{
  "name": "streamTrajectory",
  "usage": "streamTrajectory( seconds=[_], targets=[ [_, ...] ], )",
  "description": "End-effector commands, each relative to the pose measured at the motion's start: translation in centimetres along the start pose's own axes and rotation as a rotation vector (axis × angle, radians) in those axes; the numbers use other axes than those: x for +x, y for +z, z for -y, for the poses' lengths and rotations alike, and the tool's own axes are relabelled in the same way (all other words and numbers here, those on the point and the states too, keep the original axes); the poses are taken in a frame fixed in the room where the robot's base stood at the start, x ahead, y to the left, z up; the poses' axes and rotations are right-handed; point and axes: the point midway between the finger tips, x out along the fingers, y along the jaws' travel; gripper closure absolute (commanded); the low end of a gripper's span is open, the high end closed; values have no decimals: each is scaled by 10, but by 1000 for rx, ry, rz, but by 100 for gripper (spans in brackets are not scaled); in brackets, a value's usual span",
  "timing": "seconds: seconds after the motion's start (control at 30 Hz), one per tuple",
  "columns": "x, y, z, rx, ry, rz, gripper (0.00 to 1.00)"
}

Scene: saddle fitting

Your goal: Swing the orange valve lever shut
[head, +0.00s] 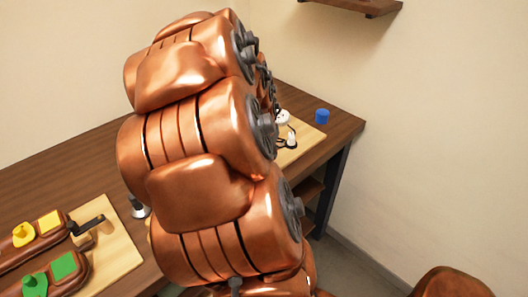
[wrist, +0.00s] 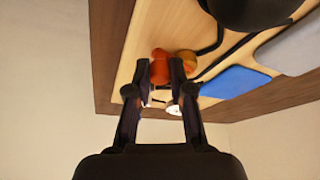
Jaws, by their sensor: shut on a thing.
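In the wrist view my gripper (wrist: 161,74) has its two dark fingertips on either side of an orange rounded piece (wrist: 159,66), which looks like the orange valve lever's handle. The fingers are shut on it, with its top showing between the tips. The rest of the lever and its valve body cannot be told apart here. In the head view my copper-coloured arm covers the middle of the table, and my gripper and the orange lever are hidden behind it.
The wrist view shows a yellow-orange round piece (wrist: 188,61) beside the right fingertip, a blue flat piece (wrist: 232,81) and a grey one (wrist: 292,50). In the head view a blue cylinder (head: 322,116) stands at the table's right end. Yellow (head: 50,222) and green (head: 63,265) blocks are at lower left.

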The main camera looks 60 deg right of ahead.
Motion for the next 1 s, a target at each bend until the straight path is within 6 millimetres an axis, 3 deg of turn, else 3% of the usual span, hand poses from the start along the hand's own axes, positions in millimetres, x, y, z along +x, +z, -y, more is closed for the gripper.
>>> streamTrajectory(
  seconds=[0.5,1.0],
  targets=[
    [6,-12,-10,-287,-122,-2,100],
    [5,-14,-12,-344,-142,-2,100]
  ],
)
